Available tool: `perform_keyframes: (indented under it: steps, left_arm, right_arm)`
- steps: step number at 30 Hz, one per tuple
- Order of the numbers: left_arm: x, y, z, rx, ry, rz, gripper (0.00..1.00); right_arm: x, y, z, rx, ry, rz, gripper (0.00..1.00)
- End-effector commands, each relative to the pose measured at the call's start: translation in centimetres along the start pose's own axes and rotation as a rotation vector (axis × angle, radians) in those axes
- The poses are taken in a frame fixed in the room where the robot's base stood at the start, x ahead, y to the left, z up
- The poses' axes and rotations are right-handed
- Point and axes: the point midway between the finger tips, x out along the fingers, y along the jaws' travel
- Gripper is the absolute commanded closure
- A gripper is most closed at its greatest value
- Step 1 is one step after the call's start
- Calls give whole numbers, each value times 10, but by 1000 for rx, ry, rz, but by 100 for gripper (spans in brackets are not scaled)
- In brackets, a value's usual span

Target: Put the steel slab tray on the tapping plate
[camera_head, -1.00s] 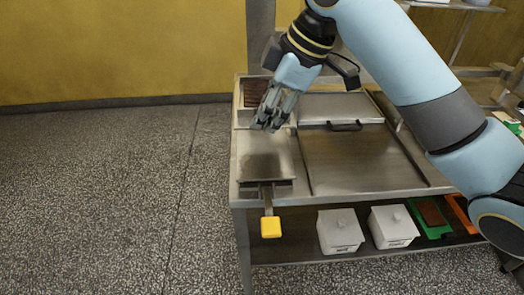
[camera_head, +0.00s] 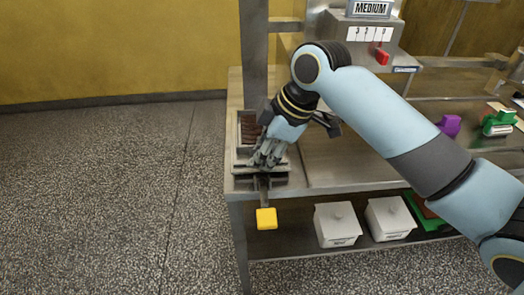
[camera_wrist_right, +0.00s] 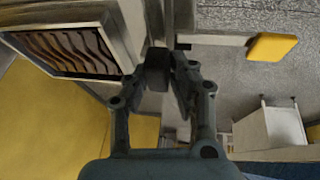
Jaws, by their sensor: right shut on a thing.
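The steel slab tray (camera_head: 240,155), holding dark brown wavy chocolate, is at the left front of the steel table in the head view. It shows at upper left in the wrist view (camera_wrist_right: 116,42). My left gripper is not in view.
A machine with a MEDIUM sign (camera_head: 369,8) and a red switch (camera_head: 382,57) stands at the back. Two white lidded boxes (camera_head: 338,226) are on the lower shelf. Purple (camera_head: 450,125) and green (camera_head: 498,122) items lie at right. The floor left of the table is clear.

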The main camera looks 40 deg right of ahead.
Motion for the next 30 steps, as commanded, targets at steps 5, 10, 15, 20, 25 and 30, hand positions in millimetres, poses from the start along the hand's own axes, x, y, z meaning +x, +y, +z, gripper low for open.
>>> perform_keyframes:
  steps: [5,10,15,20,25,30]
  left_arm:
    - [0,0,0,0,0,0,60]
    - [0,0,0,0,-1,0,60]
    - [0,0,0,0,-1,0,60]
    - [0,0,1,0,-1,0,60]
    - [0,0,1,0,-2,0,60]
    - [-1,0,1,0,-2,0,60]
  right_arm:
    - [-1,2,-2,-3,4,6,100]
    - [0,0,0,0,0,0,58]
    - [0,0,0,0,0,0,55]
    - [-2,0,0,-1,-1,1,55]
    - [-24,1,0,-4,-1,4,55]
    - [-63,2,1,-5,-4,6,55]
